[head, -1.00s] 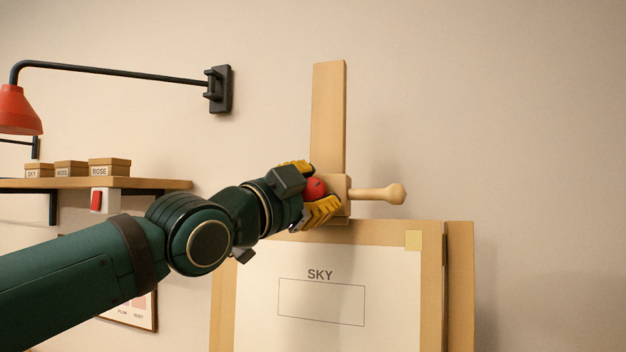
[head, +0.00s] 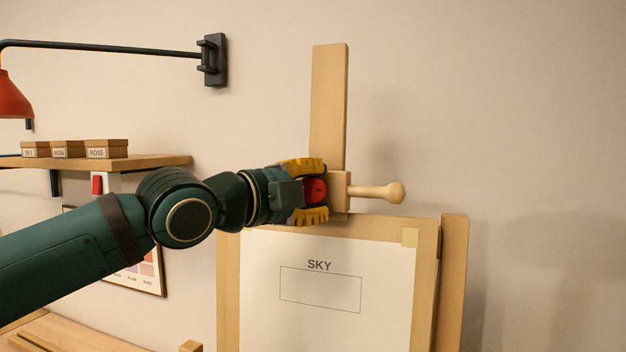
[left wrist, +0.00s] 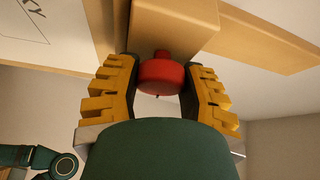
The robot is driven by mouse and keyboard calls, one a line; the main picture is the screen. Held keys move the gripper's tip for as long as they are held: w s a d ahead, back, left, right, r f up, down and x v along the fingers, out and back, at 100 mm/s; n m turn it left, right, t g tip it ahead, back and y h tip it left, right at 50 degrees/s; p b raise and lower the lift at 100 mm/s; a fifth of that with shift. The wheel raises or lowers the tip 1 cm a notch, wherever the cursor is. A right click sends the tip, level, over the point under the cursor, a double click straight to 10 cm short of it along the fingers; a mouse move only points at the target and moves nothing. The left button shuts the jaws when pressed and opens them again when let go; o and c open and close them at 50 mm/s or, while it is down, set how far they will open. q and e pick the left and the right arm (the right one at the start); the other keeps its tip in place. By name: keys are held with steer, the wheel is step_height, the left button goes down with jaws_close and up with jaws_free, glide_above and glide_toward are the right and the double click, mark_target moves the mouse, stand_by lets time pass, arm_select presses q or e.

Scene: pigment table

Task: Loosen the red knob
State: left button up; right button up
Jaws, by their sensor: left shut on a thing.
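The red knob (head: 315,190) is on the side of the wooden clamp block (head: 339,188) on the easel's upright post. My left gripper (head: 318,191) has its yellow fingers above and below the knob in the head view and is shut on it. In the left wrist view the red knob (left wrist: 161,76) sits between the two yellow fingers of the left gripper (left wrist: 162,80), against the wooden block (left wrist: 168,25). A wooden handle (head: 378,192) sticks out to the right of the block. My right gripper is not in view.
A board with a sheet marked SKY (head: 320,295) stands below the clamp. A shelf (head: 150,162) with small labelled boxes (head: 68,149) is on the wall at left. A red lamp (head: 14,98) hangs from a wall arm. The wall at right is clear.

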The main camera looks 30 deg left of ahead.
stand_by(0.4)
arm_select(q)
steer(key=o, duration=1.2)
steer(key=shift+d, duration=0.1)
steer(key=shift+c, duration=0.2)
steer(key=shift+s, duration=0.1)
steer(key=v, duration=1.2)
steer(key=shift+r, duration=0.1)
